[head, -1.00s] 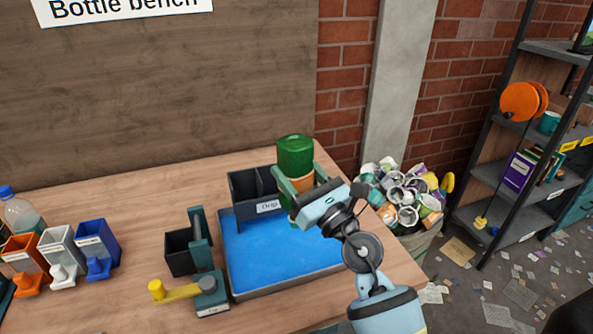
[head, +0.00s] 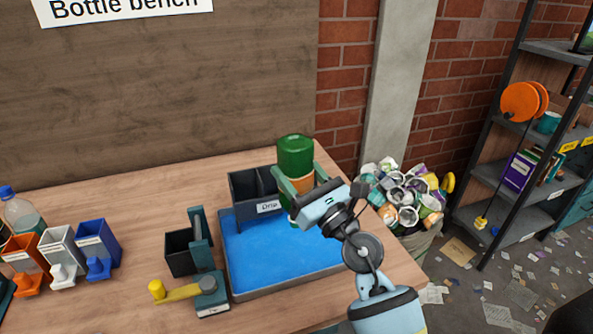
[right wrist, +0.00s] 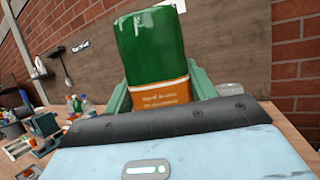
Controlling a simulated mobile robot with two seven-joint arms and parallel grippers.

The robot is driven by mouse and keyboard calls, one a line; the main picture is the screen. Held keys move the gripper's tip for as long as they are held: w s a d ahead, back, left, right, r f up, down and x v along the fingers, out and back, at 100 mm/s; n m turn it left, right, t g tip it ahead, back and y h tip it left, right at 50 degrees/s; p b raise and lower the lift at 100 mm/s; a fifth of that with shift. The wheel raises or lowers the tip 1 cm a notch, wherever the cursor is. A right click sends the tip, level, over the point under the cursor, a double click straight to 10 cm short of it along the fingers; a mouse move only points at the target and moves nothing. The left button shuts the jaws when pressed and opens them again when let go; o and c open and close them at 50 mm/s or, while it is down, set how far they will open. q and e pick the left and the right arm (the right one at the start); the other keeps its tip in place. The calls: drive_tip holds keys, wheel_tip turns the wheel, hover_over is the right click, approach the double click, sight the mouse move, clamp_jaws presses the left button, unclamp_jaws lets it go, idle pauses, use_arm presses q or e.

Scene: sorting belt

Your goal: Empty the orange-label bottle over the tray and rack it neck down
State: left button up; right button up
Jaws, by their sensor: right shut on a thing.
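The green bottle with an orange label (head: 296,156) is held upside down at the right end of the drip rack, its base upward. My right gripper (head: 296,186) is shut on it around the label. In the right wrist view the bottle (right wrist: 152,50) stands between the fingers, with the orange label just above the gripper body. The neck is mostly hidden behind the gripper in the head view. The dark rack marked "Drip" (head: 242,187) stands at the back of the blue tray (head: 262,262). I cannot tell whether the neck is seated in the rack. My left gripper is not in view.
Left of the tray stands a dark device with a yellow-knobbed lever (head: 207,283). Orange, white and blue bins (head: 97,240) and a clear blue-capped bottle (head: 18,212) are at the far left. A full waste bin (head: 408,200) stands beyond the bench's right edge.

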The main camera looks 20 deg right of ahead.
drive_tip(key=s+d+f+m+h, duration=0.2)
drive_tip(key=s+f+h, duration=0.2)
drive_tip(key=s, duration=0.2)
drive_tip(key=s+d+f+m+t+h, duration=0.1)
drive_tip(key=s+d+f+m+h, duration=0.1)
drive_tip(key=s, duration=0.4)
drive_tip(key=shift+s+d+f+h, duration=0.35)
drive_tip(key=shift+d+f+h, duration=0.35)
drive_tip(key=shift+f+h, duration=0.4)
